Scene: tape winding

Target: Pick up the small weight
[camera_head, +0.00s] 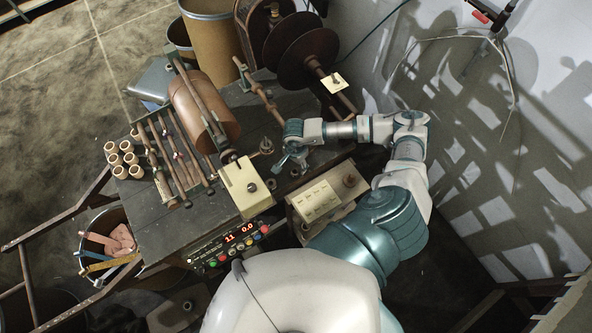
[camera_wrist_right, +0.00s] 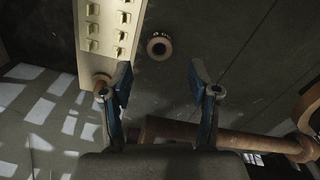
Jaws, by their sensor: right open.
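A small round object with a dark centre, seemingly the small weight (camera_wrist_right: 159,46), lies on the dark tabletop in the right wrist view. It is ahead of my right gripper (camera_wrist_right: 160,78), roughly between the lines of its two fingers and apart from them. In the head view the right gripper (camera_head: 291,162) is open and empty, pointing down over the table's right part, and a small round piece (camera_head: 295,173), likely the same weight, shows by its fingers. My left gripper is not in view.
A cream switch panel (camera_head: 316,201) with a brown knob stands close to the gripper; it also shows in the wrist view (camera_wrist_right: 93,45). A cream box (camera_head: 245,187), another metal piece (camera_head: 266,146), rods and several spools (camera_head: 122,160) occupy the table (camera_head: 150,225). A brown rod (camera_wrist_right: 250,140) crosses below the fingers.

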